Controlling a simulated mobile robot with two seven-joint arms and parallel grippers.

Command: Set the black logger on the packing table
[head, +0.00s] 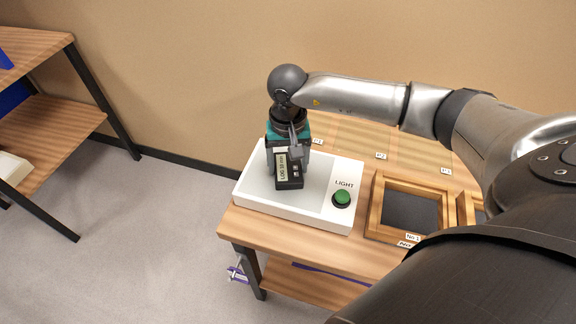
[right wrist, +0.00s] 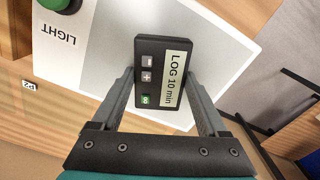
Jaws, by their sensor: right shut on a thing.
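The black logger (head: 290,172) has a pale label reading "LOG 10 min" and small buttons. It shows between the fingers in the right wrist view (right wrist: 163,75). My right gripper (head: 288,160) is shut on it, over the white light box (head: 253,196) on the wooden table (head: 236,226). I cannot tell whether the logger touches the box. In the right wrist view the fingers (right wrist: 165,98) stand on both sides of the logger. My left gripper is not in view. Which table is the packing table is not marked in these views.
The light box has a green button (head: 342,197) marked LIGHT. Wooden frames with dark insides (head: 375,215) stand to its right. Marked places P1 to P3 (head: 381,156) lie behind. A wooden shelf unit (head: 58,131) stands at the left, with open floor (head: 160,230) between.

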